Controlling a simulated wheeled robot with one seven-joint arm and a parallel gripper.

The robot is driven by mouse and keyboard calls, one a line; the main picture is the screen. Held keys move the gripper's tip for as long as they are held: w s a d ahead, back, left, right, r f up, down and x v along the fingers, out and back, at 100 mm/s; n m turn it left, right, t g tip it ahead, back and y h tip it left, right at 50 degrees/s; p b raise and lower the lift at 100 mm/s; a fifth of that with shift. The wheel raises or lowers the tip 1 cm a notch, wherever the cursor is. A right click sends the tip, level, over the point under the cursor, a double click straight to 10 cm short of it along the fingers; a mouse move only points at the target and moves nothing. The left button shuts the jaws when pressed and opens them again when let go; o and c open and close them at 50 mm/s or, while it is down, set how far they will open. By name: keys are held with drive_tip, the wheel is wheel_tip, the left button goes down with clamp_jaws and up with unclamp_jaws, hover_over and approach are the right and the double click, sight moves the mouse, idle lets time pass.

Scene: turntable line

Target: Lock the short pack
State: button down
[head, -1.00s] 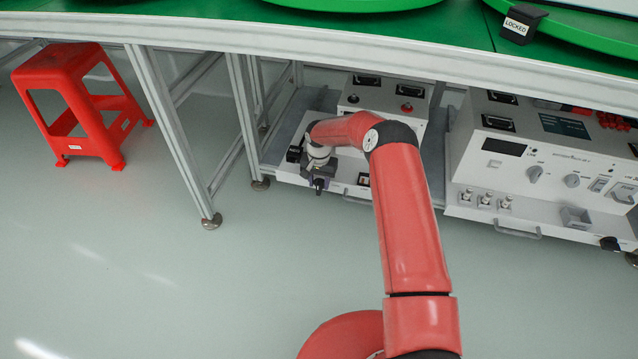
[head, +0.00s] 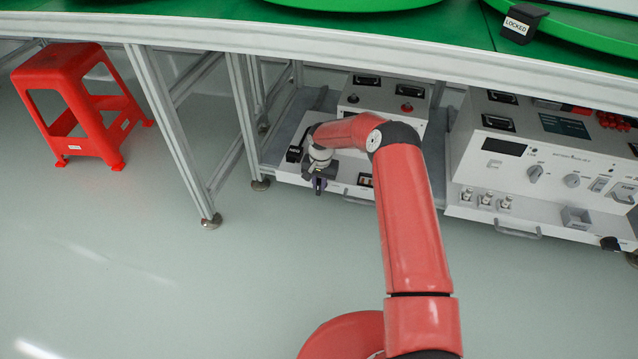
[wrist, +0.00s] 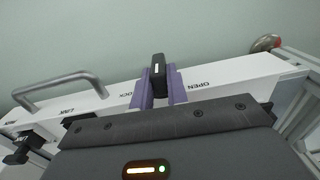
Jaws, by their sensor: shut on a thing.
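A low white unit (head: 344,187) sits on the lower shelf under the table. Its front edge shows in the wrist view (wrist: 232,72), printed OPEN to the right of my gripper and a partly hidden LOCK to the left. My gripper (head: 319,186) is at this edge. In the wrist view its purple fingers (wrist: 159,88) are shut on a small black lever (wrist: 158,66) with a pale mark. The lever stands between the two words; its base is hidden. I cannot tell from a label whether this unit is the short pack.
A silver handle (wrist: 60,86) stands out left of the lever, near the word LINK. A table leg (head: 172,140) is left of the unit. A larger white instrument (head: 545,165) stands to the right. A red stool (head: 83,105) is far left; the floor in front is clear.

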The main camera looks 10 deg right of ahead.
drive_tip(key=shift+s+d+f+t+y+b, duration=0.1)
drive_tip(key=shift+d+t+y+b, duration=0.25)
drive_tip(key=shift+y+b, duration=0.55)
drive_tip(key=shift+s+d+f+t+y+b, duration=0.1)
drive_tip(key=shift+t+y+b, duration=0.35)
drive_tip(key=shift+y, duration=0.85)
drive_tip(key=shift+s+d+f+t+y+b, duration=0.1)
drive_tip(key=shift+d+t+y+b, duration=0.25)
drive_tip(key=shift+y+b, duration=0.55)
drive_tip(key=shift+a, duration=0.1)
drive_tip(key=c, duration=1.4)
unclamp_jaws()
drive_tip(key=shift+r, duration=0.15)
drive_tip(key=p+v, duration=0.1)
drive_tip(key=v, duration=0.6)
drive_tip(key=shift+s+d+r, duration=0.15)
drive_tip(key=shift+d, duration=0.2)
